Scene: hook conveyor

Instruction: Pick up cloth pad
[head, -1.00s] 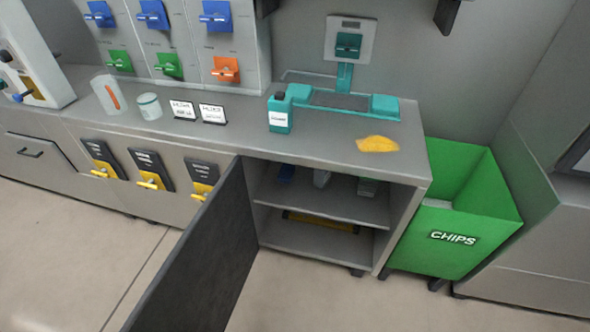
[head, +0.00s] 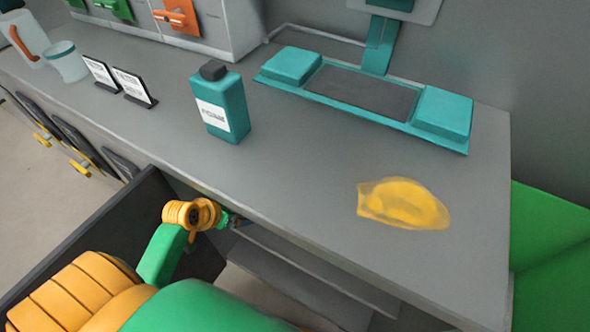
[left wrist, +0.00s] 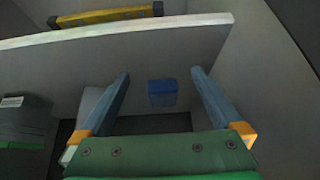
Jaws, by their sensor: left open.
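A small blue block-like thing (left wrist: 162,93), which looks like the cloth pad, is inside the cabinet in the left wrist view. It lies beyond and between the two fingers of my left gripper (left wrist: 161,74), apart from both. The gripper is open and empty. In the head view my left gripper (head: 236,221) reaches under the counter's front edge into the cabinet, its fingers mostly hidden. The blue thing is hidden there by the countertop. My right gripper is not in view.
The dark open cabinet door (head: 95,235) stands left of my arm. A shelf edge (left wrist: 120,34) and a yellow bar (left wrist: 105,16) show in the wrist view.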

